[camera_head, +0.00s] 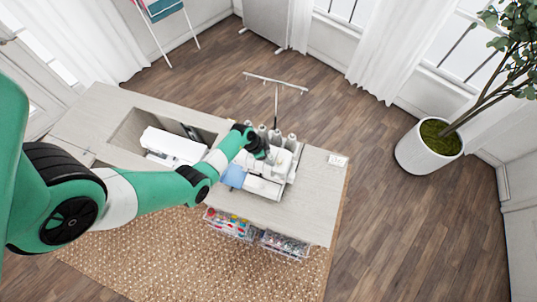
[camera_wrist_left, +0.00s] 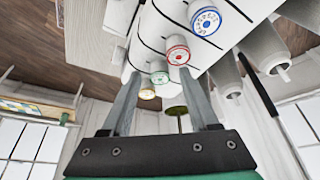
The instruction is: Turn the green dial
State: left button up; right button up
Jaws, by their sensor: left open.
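The green dial (camera_wrist_left: 159,78) shows in the left wrist view on the front of a white machine (camera_wrist_left: 150,35), in a row with a blue-ringed dial (camera_wrist_left: 206,21), a red-ringed dial (camera_wrist_left: 178,55) and a yellow-ringed dial (camera_wrist_left: 147,93). My left gripper (camera_wrist_left: 162,80) is open, and the green dial appears between its two fingertips. I cannot tell whether the fingers touch it. In the head view my left gripper (camera_head: 261,151) is at the white machine (camera_head: 284,164), and the dials are hidden there. My right gripper is not in view.
The cabinet top (camera_head: 315,200) carries the machine, with thread cones (camera_head: 277,136) and a thread stand (camera_head: 276,84) behind it. A second white sewing machine (camera_head: 172,146) sits in a recess at the left. Clear drawers (camera_head: 282,243) stick out in front. The right end is mostly clear.

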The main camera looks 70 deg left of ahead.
pick_arm(q)
jog(key=shift+f, duration=0.15)
grip_shut()
jog(key=shift+w+m, duration=0.1)
jog(key=shift+m, duration=0.3)
jog(key=shift+a+m+h, duration=0.15)
jog(key=shift+m+h, duration=0.45)
jog(key=shift+m, duration=0.3)
jog(key=shift+m+g+h, duration=0.4)
jog(key=shift+m+h, duration=0.1)
jog(key=shift+m, duration=1)
